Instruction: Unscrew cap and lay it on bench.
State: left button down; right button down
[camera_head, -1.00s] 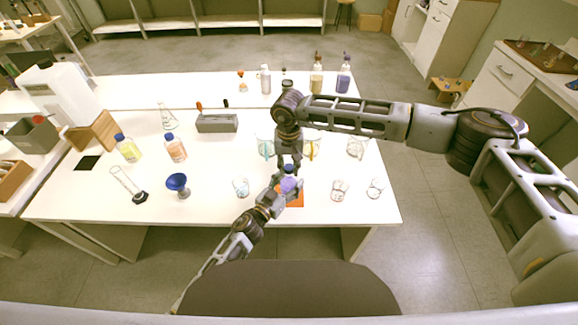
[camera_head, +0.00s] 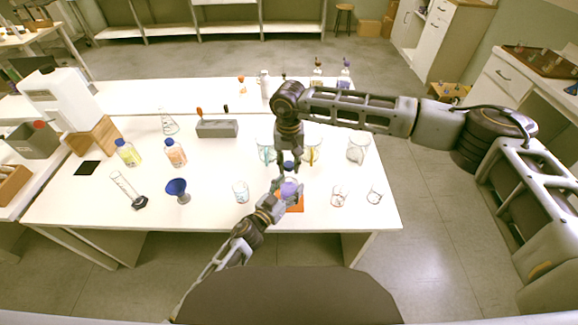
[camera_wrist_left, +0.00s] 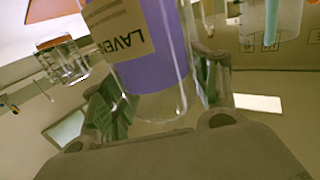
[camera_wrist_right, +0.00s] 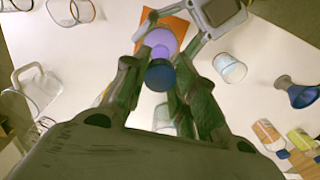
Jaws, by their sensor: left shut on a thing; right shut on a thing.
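A clear bottle with purple contents (camera_head: 289,188) and a "LAVE…" label (camera_wrist_left: 127,28) is upright over an orange mat (camera_head: 297,206) near the bench's front edge. My left gripper (camera_head: 281,193) is shut around the bottle's body from the front left. My right gripper (camera_head: 289,167) points down from above and is shut on the blue cap (camera_wrist_right: 159,75). The cap is directly above the bottle's neck. The fingers hide part of the neck, so I cannot tell whether cap and bottle still touch.
Glass beakers (camera_head: 357,149) stand behind and to the right of the bottle, with a small beaker (camera_head: 241,191) close on the left. A blue funnel (camera_head: 177,188) and a cylinder (camera_head: 128,188) stand farther left. White bench surface (camera_head: 225,160) is bare between them.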

pick_arm(q)
jog(key=shift+c, duration=1.6)
grip_release()
jog(key=shift+v, duration=6)
